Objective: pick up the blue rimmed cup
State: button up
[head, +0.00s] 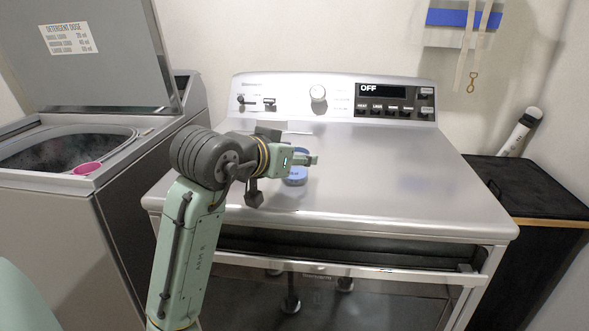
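A small blue object (296,181), which looks like the blue rimmed cup, sits on the metal top of the dryer-like machine. It is partly hidden behind my gripper, so its full shape does not show. My gripper (313,160) is at the end of the pale green arm, pointing right, and overlaps the upper part of the blue object in the picture. I cannot tell whether it touches the object or how far apart its fingers are.
The machine's metal top (400,195) is clear to the right. Its control panel (395,100) stands at the back. An open topload washer (150,130) is at left, with a pink ring-like item (87,169) on its rim. A black bin (530,187) stands at right.

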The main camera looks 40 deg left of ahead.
jog(key=c, duration=0.6)
jog(key=shift+r, duration=0.15)
